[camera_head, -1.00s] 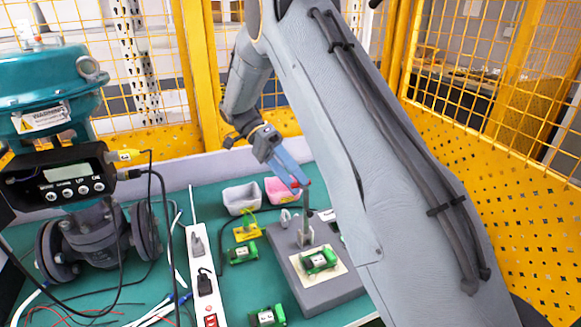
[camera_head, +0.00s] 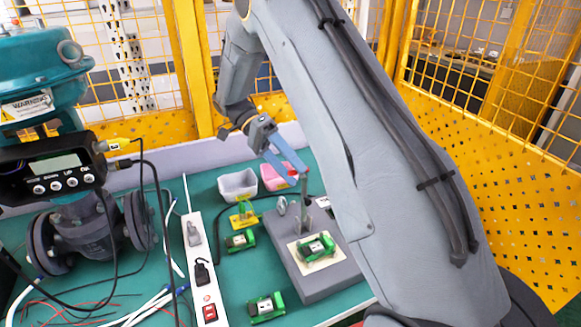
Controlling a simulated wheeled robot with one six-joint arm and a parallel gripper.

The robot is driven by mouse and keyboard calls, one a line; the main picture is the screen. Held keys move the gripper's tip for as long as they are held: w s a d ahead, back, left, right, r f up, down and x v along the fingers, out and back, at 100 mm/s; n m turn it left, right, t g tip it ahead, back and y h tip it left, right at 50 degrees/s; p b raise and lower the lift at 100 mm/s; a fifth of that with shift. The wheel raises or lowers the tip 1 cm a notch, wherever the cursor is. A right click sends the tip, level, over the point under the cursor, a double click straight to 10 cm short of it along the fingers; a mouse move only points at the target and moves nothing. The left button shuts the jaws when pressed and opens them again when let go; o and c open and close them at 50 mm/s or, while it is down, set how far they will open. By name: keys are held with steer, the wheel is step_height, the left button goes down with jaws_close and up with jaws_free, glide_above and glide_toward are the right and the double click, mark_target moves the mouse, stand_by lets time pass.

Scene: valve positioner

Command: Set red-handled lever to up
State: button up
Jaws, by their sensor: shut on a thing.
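The red-handled lever (camera_head: 305,192) is a thin grey arm standing roughly upright from the grey box (camera_head: 328,283) on the green table. A little of its red handle (camera_head: 293,172) shows at the top, between my fingers. My gripper (camera_head: 298,171), with blue-grey fingers, comes down from the upper left and is shut on the red handle. The fingers and my arm hide most of the handle. The lever's foot is small and partly unclear.
A grey bin (camera_head: 238,185) and a pink bin (camera_head: 277,177) stand behind the box. A white power strip (camera_head: 203,270), cables and green modules (camera_head: 267,307) lie to the left. A teal valve unit (camera_head: 38,80) stands far left. Yellow mesh fencing (camera_head: 500,180) encloses the table.

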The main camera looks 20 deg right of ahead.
steer(key=shift+f, duration=0.25)
steer(key=shift+c, duration=0.2)
steer(key=shift+w+a+r, duration=0.15)
steer(key=shift+w+r, duration=0.05)
steer(key=shift+w, duration=0.3)
steer(key=shift+c, duration=1.4)
steer(key=b+v, duration=0.2)
steer(key=v, duration=0.4)
steer(key=shift+a+r+b, duration=0.1)
steer(key=shift+r+b, duration=0.15)
steer(key=shift+b, duration=0.15)
steer(key=shift+c, duration=1)
steer(key=shift+w+a+r, duration=0.15)
steer(key=shift+w+r, duration=0.05)
steer(key=shift+r, duration=0.15)
